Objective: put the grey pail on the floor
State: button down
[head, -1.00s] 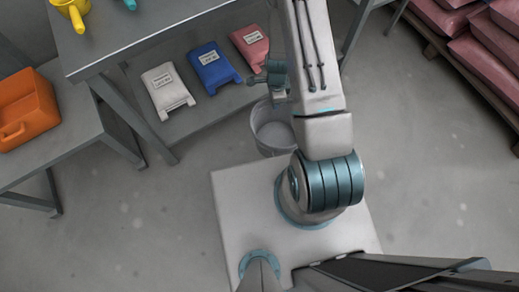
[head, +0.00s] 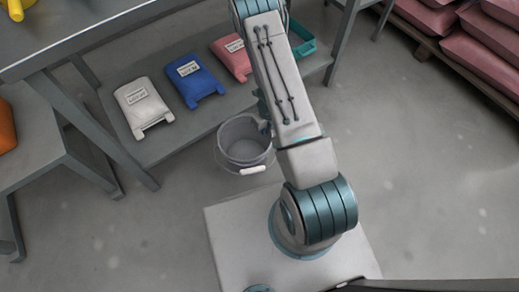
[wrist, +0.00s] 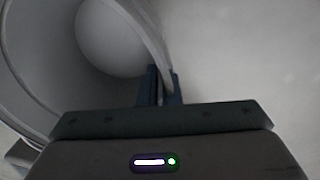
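The grey pail (head: 245,150) shows in the head view in front of the low shelf, beside my forearm. Its opening faces up, and its white handle grip hangs at the near side. My gripper (head: 266,128) is at the pail's right rim, mostly hidden behind my arm. In the wrist view the pail (wrist: 60,75) fills the left side, and the fingers of my gripper (wrist: 163,86) are close together with the pail's wall between them. I cannot tell whether the pail's base touches the floor (head: 130,225).
Pink sacks (head: 480,60) lie on a pallet at upper right. A bench (head: 50,130) stands at left. Floor is clear at right.

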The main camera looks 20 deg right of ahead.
aim_at(265, 138)
notch_tip(265, 138, down, 7)
jog(key=b, duration=0.3)
jog(key=shift+f, duration=0.2)
jog(key=c, duration=1.6)
grip_release()
